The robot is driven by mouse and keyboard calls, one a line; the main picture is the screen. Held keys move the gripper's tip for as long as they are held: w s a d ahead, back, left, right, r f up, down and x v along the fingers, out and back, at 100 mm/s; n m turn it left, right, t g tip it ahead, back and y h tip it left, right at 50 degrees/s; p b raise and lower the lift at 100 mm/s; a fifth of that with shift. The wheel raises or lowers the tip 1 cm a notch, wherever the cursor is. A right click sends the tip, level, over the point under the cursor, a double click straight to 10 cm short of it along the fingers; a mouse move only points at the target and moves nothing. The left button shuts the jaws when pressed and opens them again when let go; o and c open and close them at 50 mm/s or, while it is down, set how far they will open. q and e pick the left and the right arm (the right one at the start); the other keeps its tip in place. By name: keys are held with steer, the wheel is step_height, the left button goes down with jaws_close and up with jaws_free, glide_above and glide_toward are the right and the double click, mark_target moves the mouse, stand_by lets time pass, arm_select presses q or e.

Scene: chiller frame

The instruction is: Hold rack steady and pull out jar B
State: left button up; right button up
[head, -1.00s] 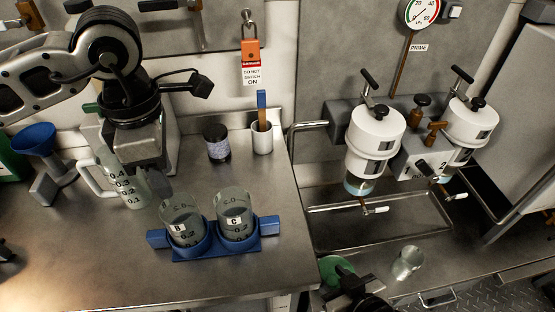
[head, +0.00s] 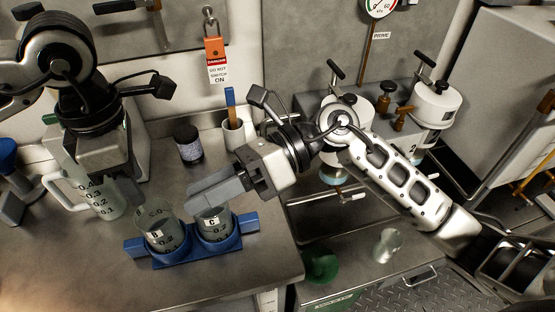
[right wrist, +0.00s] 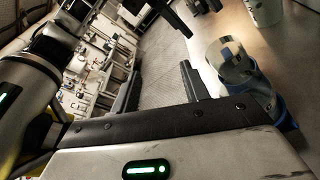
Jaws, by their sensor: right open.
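A measuring jug (head: 90,190) stands left behind the rack, close to my left gripper. A dark jar (head: 187,143) and a white cup (head: 233,133) stand at the back. A sink tray (head: 330,210) and a clear glass (head: 388,245) are to the right. The bench front is clear.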

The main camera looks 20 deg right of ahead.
steer(key=w+d+f+n+h, duration=0.2)
steer(key=d+f+n+h, duration=0.25)
steer(key=h, duration=0.25)
steer(key=t+h, duration=0.3)
steer(key=h, duration=0.1)
glide_toward(250, 217)
steer(key=x, duration=1.1)
steer(key=shift+f, duration=0.15)
